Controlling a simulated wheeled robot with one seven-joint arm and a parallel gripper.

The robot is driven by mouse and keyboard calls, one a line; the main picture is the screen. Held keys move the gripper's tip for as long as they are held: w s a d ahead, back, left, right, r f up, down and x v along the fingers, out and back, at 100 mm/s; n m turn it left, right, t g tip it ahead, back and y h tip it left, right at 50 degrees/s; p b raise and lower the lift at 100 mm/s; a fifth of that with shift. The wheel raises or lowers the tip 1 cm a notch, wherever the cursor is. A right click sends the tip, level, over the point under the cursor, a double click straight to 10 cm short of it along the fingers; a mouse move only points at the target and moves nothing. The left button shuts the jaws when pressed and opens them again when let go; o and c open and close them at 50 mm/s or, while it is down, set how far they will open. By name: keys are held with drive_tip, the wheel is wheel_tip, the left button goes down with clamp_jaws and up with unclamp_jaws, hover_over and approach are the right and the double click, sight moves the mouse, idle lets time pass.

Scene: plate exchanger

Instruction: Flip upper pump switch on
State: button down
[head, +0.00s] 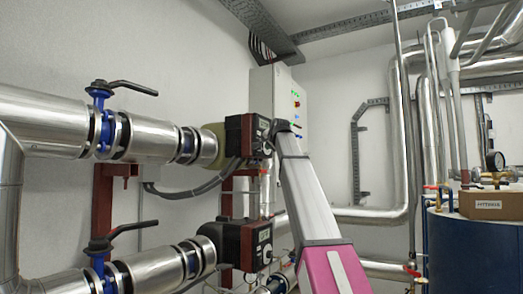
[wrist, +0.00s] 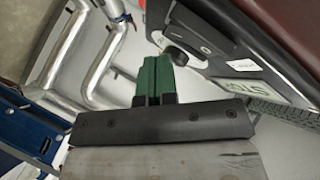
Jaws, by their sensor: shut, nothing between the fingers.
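The upper pump (head: 238,136), dark red and black, sits on the upper silver pipe in the head view. In the wrist view its dark red housing (wrist: 285,25) and grey-black face (wrist: 215,45) fill the upper right. A dark rounded knob-like switch (wrist: 182,56) stands out from that face; its on or off position cannot be told. My gripper (wrist: 155,70) shows green fingers pressed together, empty, just left of and below the knob in the picture. Whether they touch it is unclear. In the head view my arm's end covers the pump's right side, and the fingers cannot be made out.
The lower pump (head: 243,242) sits below on a parallel pipe. Blue valves with black handles (head: 132,87) are at left. A control cabinet (head: 287,102) is on the wall behind my arm. A blue tank (head: 465,250) with a cardboard box (head: 487,204) stands at right.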

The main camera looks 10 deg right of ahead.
drive_tip(key=shift+a, duration=0.1)
drive_tip(key=shift+w+a, duration=0.25)
drive_tip(key=shift+a, duration=0.05)
drive_tip(key=shift+w+a+f, duration=0.1)
drive_tip(key=shift+w+a, duration=0.1)
idle(0.9)
drive_tip(key=shift+s+d, duration=0.1)
drive_tip(key=shift+s+d, duration=0.35)
drive_tip(key=shift+d, duration=0.15)
idle(0.4)
drive_tip(key=s+d, duration=0.1)
drive_tip(key=d, duration=0.1)
drive_tip(key=s+d, duration=0.2)
drive_tip(key=shift+r, duration=0.4)
drive_tip(key=shift+f, duration=0.1)
